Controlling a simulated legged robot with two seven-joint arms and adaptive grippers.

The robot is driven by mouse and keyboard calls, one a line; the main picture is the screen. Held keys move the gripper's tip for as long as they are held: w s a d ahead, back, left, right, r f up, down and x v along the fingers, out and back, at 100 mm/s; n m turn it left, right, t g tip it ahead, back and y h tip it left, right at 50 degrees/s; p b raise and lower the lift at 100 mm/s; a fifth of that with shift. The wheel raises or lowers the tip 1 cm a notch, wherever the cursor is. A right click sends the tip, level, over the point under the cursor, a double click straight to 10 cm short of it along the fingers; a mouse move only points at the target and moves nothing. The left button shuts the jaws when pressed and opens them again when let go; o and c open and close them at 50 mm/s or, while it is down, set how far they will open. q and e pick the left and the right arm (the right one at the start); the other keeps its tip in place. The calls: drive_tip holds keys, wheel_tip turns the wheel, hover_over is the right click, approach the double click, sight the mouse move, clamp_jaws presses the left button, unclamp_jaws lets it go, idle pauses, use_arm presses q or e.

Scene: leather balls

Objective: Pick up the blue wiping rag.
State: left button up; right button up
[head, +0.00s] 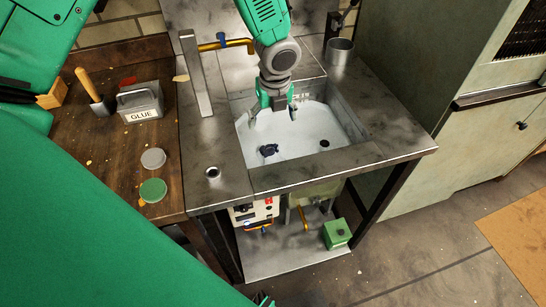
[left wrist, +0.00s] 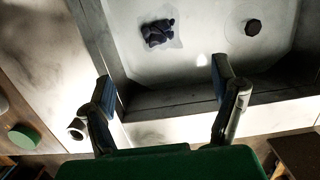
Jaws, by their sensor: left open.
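The blue rag (head: 268,150) is a small crumpled dark-blue bundle on the floor of the pale sink basin (head: 300,122). It also shows in the left wrist view (left wrist: 158,33), near the top, left of the round drain. My left gripper (head: 277,108) hangs over the back part of the basin, beyond the rag in the head view. Its fingers are spread wide with nothing between them. In the left wrist view my left gripper (left wrist: 162,72) has the rag ahead of its fingertips, apart from them. I cannot make out my right gripper.
The metal counter's front strip is clear.

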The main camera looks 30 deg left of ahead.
sight(270, 146)
use_arm(q)
drive_tip(key=f, duration=0.1)
drive_tip(key=a+f, duration=0.1)
drive_tip(key=f, duration=0.1)
drive_tip(key=shift+w+a+f+b, duration=0.1)
drive_tip(key=shift+a+f+b, duration=0.1)
drive_tip(key=shift+a+b, duration=0.2)
drive_tip(key=f, duration=0.4)
drive_tip(key=d+f, duration=0.1)
drive_tip(key=f, duration=0.1)
drive_tip(key=shift+w+f, duration=0.2)
drive_tip(key=shift+w, duration=0.2)
drive_tip(key=f, duration=0.1)
drive_tip(key=a+f, duration=0.1)
drive_tip(key=f, duration=0.3)
drive_tip(key=shift+w+a+f, duration=0.2)
drive_tip(key=shift+w+a, duration=0.1)
drive_tip(key=shift+a, duration=0.1)
drive_tip(key=shift+d+r, duration=0.15)
drive_tip(key=shift+d, duration=0.35)
drive_tip(key=shift+c, duration=0.5)
drive_tip(key=shift+d, duration=0.15)
drive_tip(key=c, duration=1.2)
drive_tip(key=shift+s+a, duration=0.1)
drive_tip(key=shift+a, duration=0.2)
drive_tip(key=shift+c, duration=0.2)
